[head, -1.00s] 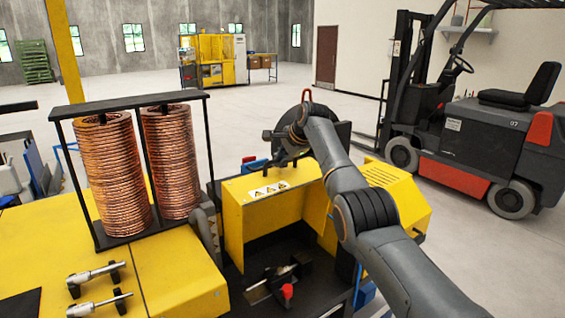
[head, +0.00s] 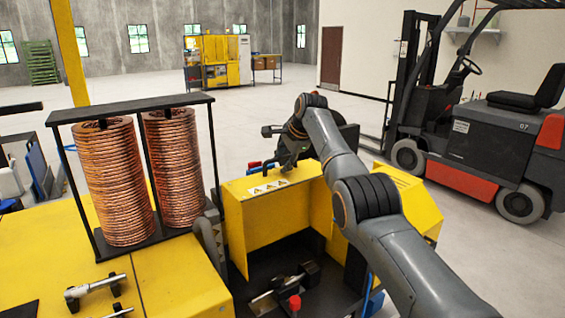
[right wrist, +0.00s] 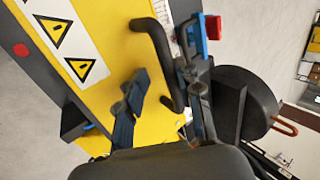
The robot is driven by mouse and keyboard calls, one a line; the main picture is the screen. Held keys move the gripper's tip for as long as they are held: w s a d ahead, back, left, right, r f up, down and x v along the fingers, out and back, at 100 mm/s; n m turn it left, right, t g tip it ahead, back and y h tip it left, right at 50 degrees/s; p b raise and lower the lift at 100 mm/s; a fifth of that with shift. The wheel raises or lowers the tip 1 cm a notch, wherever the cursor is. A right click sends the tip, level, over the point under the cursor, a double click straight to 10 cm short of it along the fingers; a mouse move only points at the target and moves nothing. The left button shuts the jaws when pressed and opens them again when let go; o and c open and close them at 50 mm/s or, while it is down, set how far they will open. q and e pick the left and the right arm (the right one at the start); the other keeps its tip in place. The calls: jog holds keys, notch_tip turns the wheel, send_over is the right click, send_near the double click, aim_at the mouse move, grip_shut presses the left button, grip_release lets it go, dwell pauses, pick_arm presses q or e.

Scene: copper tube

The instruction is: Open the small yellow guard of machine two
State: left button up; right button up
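The small yellow guard (head: 272,208) carries warning triangles along its top edge and stands over a dark work area with a red knob. In the right wrist view the yellow guard face (right wrist: 105,28) fills the left and middle, with a black bar handle (right wrist: 155,55) on it. My right gripper (right wrist: 165,97) is open, with one finger on each side of the handle's lower part; I cannot tell whether they touch it. In the head view my right gripper (head: 287,160) is at the guard's top edge, partly hidden by its own wrist. My left gripper is not in view.
Two copper coils (head: 115,180) stand in a black frame at the left. Yellow machine housing (head: 180,285) with metal lever handles is in front. A forklift (head: 485,140) stands at the right. Open floor lies behind, toward another yellow machine (head: 217,60).

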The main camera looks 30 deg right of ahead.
dwell(0.3)
jog(key=shift+s+r, duration=0.3)
jog(key=shift+r, duration=0.2)
jog(key=v, duration=1.1)
jog(key=shift+c, duration=0.2)
